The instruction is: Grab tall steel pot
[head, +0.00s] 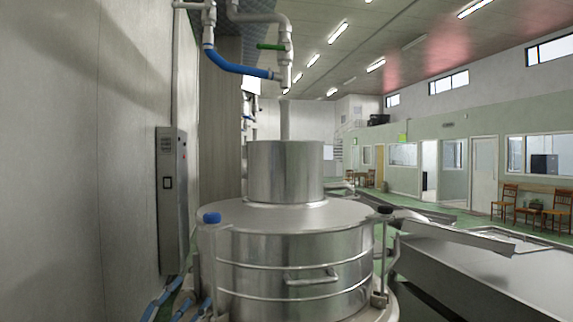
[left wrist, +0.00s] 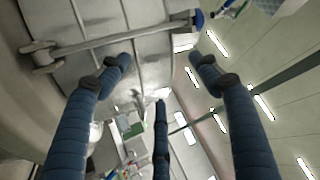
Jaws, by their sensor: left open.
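A plain steel cylinder (head: 286,171) stands upright on the lid of a large round steel vessel (head: 292,255) in the head view. I cannot tell whether this cylinder is a loose tall steel pot or a fixed part of the vessel. No other pot is clear. My left gripper (left wrist: 160,78) shows in the left wrist view with its blue fingers spread and nothing between them. Behind the fingers, a curved steel wall (left wrist: 85,22) with a bar fills the upper left.
A grey cabinet (head: 172,200) hangs on the left wall. Pipes with a blue hose (head: 238,66) run above the vessel. A steel trough (head: 480,275) lies at right. Wooden chairs (head: 557,208) stand by the far right wall, with open green floor before them.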

